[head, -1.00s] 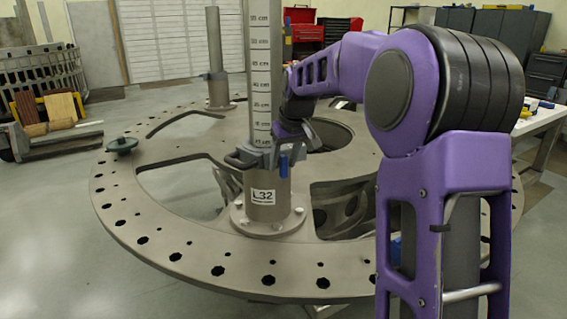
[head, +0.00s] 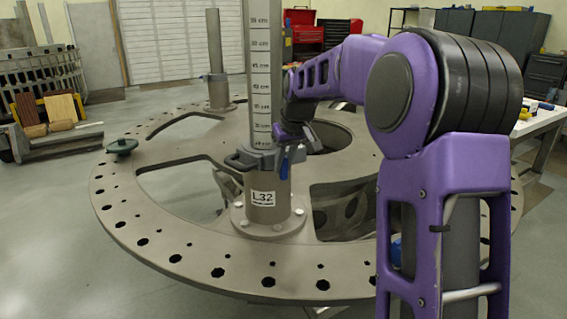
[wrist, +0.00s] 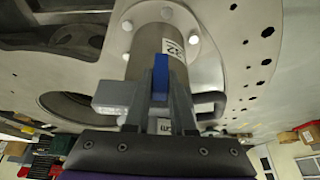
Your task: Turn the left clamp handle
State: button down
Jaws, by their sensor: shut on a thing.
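The blue clamp handle (head: 284,166) is on the grey clamp (head: 250,158) around the near post marked L32. In the head view it leans slightly, top to the right. My gripper (head: 298,146) reaches it from the right side of the post, partly hidden behind my wrist. In the wrist view the blue handle (wrist: 160,78) stands between the grey fingers of my gripper (wrist: 158,105), which is shut on it. Part of the clamp (wrist: 112,97) shows left of the fingers there.
The near post (head: 262,75) carries a white centimetre scale. A second post (head: 214,60) with a clamp stands farther back on the left. Both rise from the large round turret plate (head: 150,235), which has holes and cut-outs.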

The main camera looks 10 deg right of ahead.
jog(key=shift+d, duration=0.1)
jog(key=y+p, duration=0.2)
jog(key=shift+w+d+r+m+g+y, duration=0.1)
jog(key=shift+d+m+g+y, duration=0.1)
jog(key=shift+m+g+y, duration=0.1)
jog(key=shift+w+d+f+m+g+y, duration=0.25)
jog(key=shift+m+y, duration=0.4)
jog(key=shift+y, duration=1.65)
jog(key=shift+s+d+f+m+g+y, duration=0.15)
jog(key=shift+f+m+y, duration=0.35)
jog(key=shift+y, duration=1.8)
jog(key=shift+d+f+m+g+y, duration=0.15)
jog(key=shift+m+y, duration=0.6)
jog(key=shift+y, duration=1.55)
jog(key=shift+a, duration=0.1)
jog(key=c, duration=0.8)
grip_release()
jog(key=shift+o, duration=0.2)
